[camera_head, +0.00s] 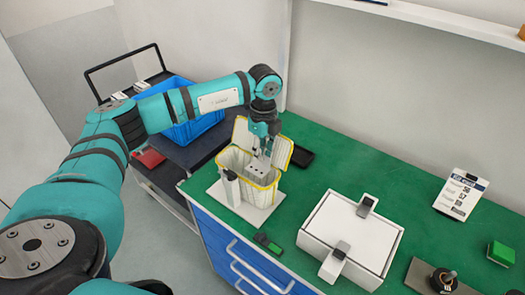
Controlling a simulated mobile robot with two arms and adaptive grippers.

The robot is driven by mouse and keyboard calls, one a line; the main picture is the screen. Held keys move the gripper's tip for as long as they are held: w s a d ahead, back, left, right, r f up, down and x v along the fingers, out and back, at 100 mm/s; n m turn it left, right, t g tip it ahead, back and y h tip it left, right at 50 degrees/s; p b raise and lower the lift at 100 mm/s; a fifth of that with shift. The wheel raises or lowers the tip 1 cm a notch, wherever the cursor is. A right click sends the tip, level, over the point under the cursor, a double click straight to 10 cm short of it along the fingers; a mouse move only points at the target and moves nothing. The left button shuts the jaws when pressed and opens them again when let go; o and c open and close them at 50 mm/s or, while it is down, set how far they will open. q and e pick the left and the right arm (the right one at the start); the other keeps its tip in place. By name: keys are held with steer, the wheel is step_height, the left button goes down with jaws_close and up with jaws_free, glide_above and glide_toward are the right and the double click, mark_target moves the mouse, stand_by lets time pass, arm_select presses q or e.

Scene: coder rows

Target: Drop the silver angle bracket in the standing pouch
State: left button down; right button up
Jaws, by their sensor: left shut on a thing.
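My left gripper (264,153) points down over the mouth of the standing pouch (263,195). It is shut on the silver angle bracket (257,168), a small pale grey piece with dark holes, at the level of the pouch's opening. The pouch is cream with a yellow rim and stands open on a white base plate on the green bench, its flap raised behind the gripper. The lower pouch wall hides its inside. Whether the bracket touches the pouch, I cannot tell. My right gripper is not in view.
A white box (350,236) with two grey clamps stands right of the pouch. A dark tray (300,156) lies behind it, and a small dark green device (267,243) lies in front. A blue crate (190,122) sits on a cart at the left. A label card (462,194) and green block (501,253) are farther right.

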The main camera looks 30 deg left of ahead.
arm_select(q)
steer(key=shift+s, duration=0.1)
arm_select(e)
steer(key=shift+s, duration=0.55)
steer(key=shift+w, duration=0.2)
arm_select(q)
steer(key=shift+f+b, duration=0.55)
steer(key=shift+f, duration=0.25)
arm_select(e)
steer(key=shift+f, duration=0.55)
arm_select(q)
steer(key=c, duration=1.4)
jaws_free()
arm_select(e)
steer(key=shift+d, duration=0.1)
arm_select(q)
steer(key=shift+r, duration=0.1)
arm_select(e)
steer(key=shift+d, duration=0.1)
arm_select(q)
step_height(320, 180, up, 12)
steer(key=shift+w, duration=0.2)
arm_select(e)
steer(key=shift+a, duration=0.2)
